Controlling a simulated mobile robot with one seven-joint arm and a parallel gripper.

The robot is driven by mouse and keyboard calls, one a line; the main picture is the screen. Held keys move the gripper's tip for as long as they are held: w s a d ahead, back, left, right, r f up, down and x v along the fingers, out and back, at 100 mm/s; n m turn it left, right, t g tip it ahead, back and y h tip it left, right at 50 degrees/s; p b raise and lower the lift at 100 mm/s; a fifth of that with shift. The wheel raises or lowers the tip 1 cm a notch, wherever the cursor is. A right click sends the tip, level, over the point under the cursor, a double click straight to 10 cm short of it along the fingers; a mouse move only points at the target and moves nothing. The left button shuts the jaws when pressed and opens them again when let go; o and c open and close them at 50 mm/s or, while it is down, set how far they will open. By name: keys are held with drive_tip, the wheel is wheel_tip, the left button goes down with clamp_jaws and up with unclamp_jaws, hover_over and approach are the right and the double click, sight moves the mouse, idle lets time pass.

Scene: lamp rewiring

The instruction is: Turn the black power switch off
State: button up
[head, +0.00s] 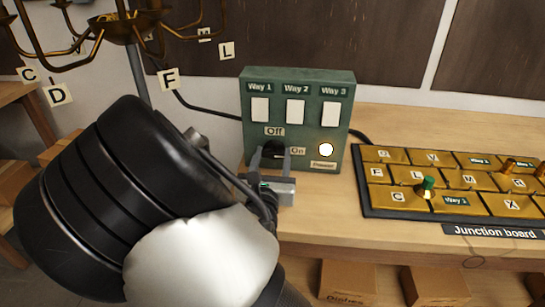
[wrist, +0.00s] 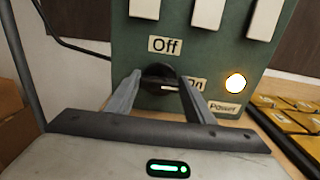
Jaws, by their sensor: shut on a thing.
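The black power switch (wrist: 160,78) is a round knob on the front of a green box (head: 300,82). It also shows in the head view (head: 273,149), partly covered by my fingers. A pale mark on the knob points right, towards the "On" label (head: 298,151); the "Off" label (head: 274,131) is above the knob. My gripper (head: 271,157) is at the box front, shut on the knob, one finger on each side. In the wrist view the fingers (wrist: 160,82) reach the knob's left and right sides. The round power lamp (head: 326,149) glows bright.
Three white switches (head: 295,111) labelled Way 1 to Way 3 sit above the knob. A junction board (head: 390,209) with brass plates lies to the right on the wooden bench (head: 420,130). A brass chandelier (head: 115,27) with letter tags hangs at the upper left.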

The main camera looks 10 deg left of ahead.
drive_tip(key=shift+r+p, duration=0.1)
drive_tip(key=shift+p, duration=0.25)
drive_tip(key=n+p, duration=0.2)
drive_tip(key=shift+r+p, duration=0.15)
drive_tip(key=shift+p, duration=0.25)
drive_tip(key=n+p, duration=0.1)
drive_tip(key=p, duration=0.1)
drive_tip(key=shift+n+p, duration=0.3)
drive_tip(key=n+p, duration=0.4)
drive_tip(key=p, duration=0.2)
drive_tip(key=shift+a+n, duration=0.1)
drive_tip(key=shift+n, duration=0.2)
drive_tip(key=n+p, duration=0.5)
drive_tip(key=shift+f, duration=0.3)
drive_tip(key=shift+f+n+p, duration=0.15)
drive_tip(key=shift+n+p, duration=0.45)
drive_tip(key=shift+n, duration=0.6)
drive_tip(key=shift+f+n+p, duration=0.1)
drive_tip(key=shift+n+p, duration=0.5)
drive_tip(key=shift+n, duration=0.6)
drive_tip(key=o, duration=1.1)
drive_tip(key=shift+c, duration=0.2)
drive_tip(key=shift+s+a, duration=0.1)
